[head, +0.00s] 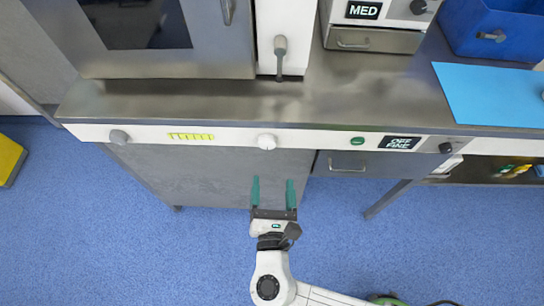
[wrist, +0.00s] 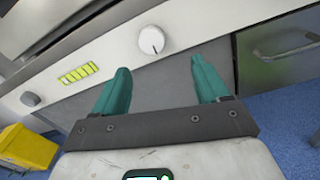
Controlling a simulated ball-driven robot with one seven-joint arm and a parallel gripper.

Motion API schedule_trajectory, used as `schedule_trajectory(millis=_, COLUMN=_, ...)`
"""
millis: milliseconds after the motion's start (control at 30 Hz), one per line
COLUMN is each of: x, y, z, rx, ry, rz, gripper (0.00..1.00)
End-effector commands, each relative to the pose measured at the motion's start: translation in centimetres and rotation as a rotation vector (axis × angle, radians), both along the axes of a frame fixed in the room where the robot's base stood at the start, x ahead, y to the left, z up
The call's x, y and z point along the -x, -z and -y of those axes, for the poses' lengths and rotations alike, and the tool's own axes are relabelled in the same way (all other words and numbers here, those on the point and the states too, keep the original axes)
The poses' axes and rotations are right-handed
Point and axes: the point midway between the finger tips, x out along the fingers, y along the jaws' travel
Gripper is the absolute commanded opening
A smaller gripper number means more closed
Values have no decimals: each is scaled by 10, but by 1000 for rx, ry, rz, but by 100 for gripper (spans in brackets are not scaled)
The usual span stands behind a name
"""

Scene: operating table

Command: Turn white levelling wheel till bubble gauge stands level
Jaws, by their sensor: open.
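The white levelling wheel (head: 267,142) is a round knob on the white front strip of the steel table. It also shows in the wrist view (wrist: 151,40), with a small dark mark near its lower edge. The yellow-green bubble gauge (head: 191,136) sits on the same strip to the left of the wheel; in the wrist view (wrist: 78,73) it has dark divisions, and I cannot make out a bubble. My gripper (head: 273,180) has teal fingers, open and empty, pointing towards the strip just below the wheel. In the wrist view the wheel is beyond and between the fingertips (wrist: 159,66), apart from them.
A grey knob (head: 119,136) is left of the gauge. A green button (head: 357,141), a black label and a dark knob (head: 446,148) are to the right. A drawer handle (head: 347,165) is below right. A yellow box (head: 9,160) stands at far left.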

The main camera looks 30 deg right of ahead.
Motion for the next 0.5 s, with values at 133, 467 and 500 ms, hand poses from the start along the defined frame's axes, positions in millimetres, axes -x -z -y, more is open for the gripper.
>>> schedule_trajectory(millis=133, x=-4, y=-1, z=-10, rx=58, ry=-40, rz=-2, gripper=74)
schedule_trajectory(millis=467, x=-46, y=-3, z=17, rx=54, ry=-36, rz=0, gripper=74)
schedule_trajectory(millis=500, x=-53, y=-3, z=21, rx=54, ry=-35, rz=0, gripper=74)
